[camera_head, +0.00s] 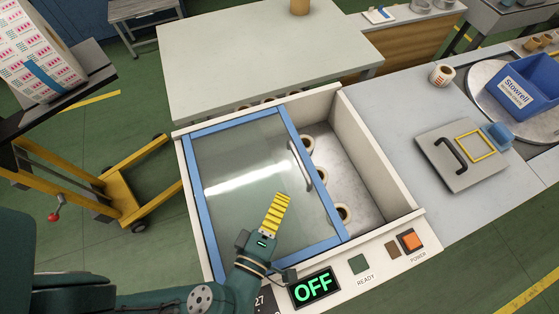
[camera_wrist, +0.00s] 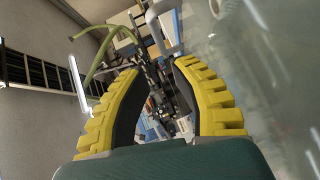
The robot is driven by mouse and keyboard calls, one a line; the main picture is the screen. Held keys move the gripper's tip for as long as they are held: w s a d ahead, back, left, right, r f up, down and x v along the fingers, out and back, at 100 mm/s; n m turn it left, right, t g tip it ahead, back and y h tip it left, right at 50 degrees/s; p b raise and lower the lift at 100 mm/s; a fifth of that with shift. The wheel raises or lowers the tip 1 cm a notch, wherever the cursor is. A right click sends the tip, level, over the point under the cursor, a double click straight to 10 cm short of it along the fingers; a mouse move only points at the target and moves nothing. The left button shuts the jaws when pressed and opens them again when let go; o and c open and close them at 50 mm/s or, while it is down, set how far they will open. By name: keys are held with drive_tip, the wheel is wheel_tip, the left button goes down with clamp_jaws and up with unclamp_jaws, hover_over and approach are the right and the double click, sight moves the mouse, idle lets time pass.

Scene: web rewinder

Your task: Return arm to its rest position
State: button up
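My gripper (camera_head: 277,201) is over the clear, blue-framed cover (camera_head: 235,165) of the rewinder, with its yellow fingers pointing up the picture. In the wrist view its two fingers (camera_wrist: 160,68) stand apart with nothing held between them. My arm comes in from the bottom left of the head view. The cover lies over the left part of the machine's white-walled bay, and its pale handle (camera_head: 307,166) is to the right of my gripper. I cannot tell the exact height of my gripper above the cover.
The panel has a green "OFF" display (camera_head: 314,288), a READY light (camera_head: 358,264) and an orange POWER button (camera_head: 411,240). Right stand a lidded plate (camera_head: 460,180) and a blue bin (camera_head: 520,90). Left is a yellow cart (camera_head: 120,195). A pale table (camera_head: 250,60) stands behind.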

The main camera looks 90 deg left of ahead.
idle(0.4)
drive_tip(key=w+d+r+t+h+p, duration=0.15)
drive_tip(key=w+d+r+t, duration=0.25)
drive_tip(key=w+r, duration=0.65)
drive_tip(key=w+d+r+t+h+p, duration=0.1)
drive_tip(key=w+d+r+t+p, duration=0.2)
drive_tip(key=w+r, duration=0.8)
drive_tip(key=w+d+r+m+t+h, duration=0.1)
drive_tip(key=d+r+m+t+h, duration=0.3)
drive_tip(key=d+r+m+h, duration=0.75)
drive_tip(key=w+d+r+m+t+h, duration=0.15)
drive_tip(key=d+r+m+t, duration=0.5)
drive_tip(key=m, duration=1.05)
wheel_tip(320, 180, up, 39)
drive_tip(key=s+d+m+g+p, duration=0.1)
drive_tip(key=g+p, duration=0.1)
drive_tip(key=p, duration=3.5)
drive_tip(key=shift+d+p, duration=0.3)
drive_tip(key=shift+p, duration=0.1)
